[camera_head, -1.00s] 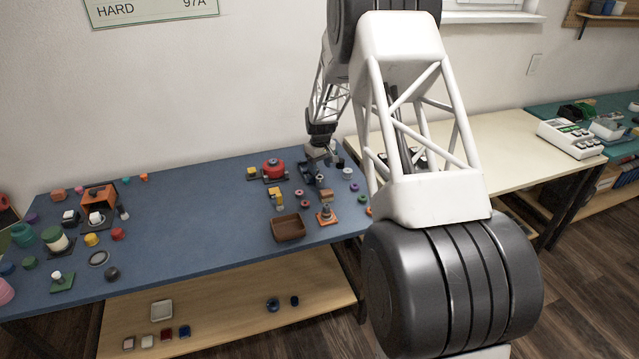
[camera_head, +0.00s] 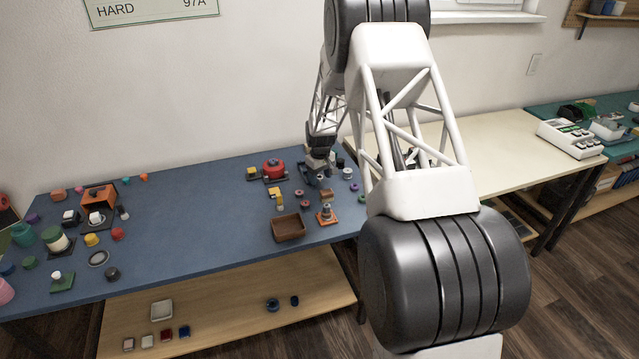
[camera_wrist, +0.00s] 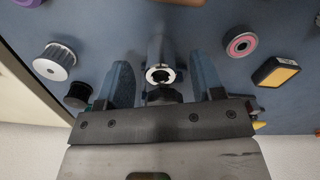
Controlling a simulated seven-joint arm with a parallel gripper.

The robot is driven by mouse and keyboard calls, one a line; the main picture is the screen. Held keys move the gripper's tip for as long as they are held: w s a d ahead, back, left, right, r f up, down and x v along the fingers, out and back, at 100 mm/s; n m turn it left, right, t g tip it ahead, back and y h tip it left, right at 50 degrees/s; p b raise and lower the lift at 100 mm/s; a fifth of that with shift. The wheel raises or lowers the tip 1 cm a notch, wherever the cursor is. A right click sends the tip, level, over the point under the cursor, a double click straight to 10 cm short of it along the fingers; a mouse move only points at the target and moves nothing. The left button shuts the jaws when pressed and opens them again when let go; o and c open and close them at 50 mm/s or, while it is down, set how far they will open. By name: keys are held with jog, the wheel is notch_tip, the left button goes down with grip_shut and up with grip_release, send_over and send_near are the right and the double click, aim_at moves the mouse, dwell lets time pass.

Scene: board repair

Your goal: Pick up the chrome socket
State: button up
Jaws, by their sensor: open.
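The chrome socket (camera_wrist: 160,70) shows in the wrist view as a shiny cylinder with its open round end facing the camera. It stands between the two blue-grey fingers of my gripper (camera_wrist: 163,85), with a gap visible on each side. The gripper is open. In the head view my gripper (camera_head: 318,165) is low over the right back part of the blue table, and the socket cannot be made out there. I cannot tell whether either finger touches the socket.
A white-and-grey ribbed pulley (camera_wrist: 55,62) and a dark cylinder (camera_wrist: 78,94) lie left of the fingers. A pink-ringed roller (camera_wrist: 241,44) and a yellow-and-black block (camera_wrist: 275,72) lie right. A brown tray (camera_head: 288,228) stands nearer the table's front edge.

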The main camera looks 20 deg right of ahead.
aim_at(320, 177)
jog(key=shift+f, duration=1.5)
jog(key=c, duration=1)
jog(key=shift+r, duration=0.1)
jog(key=shift+r, duration=4.95)
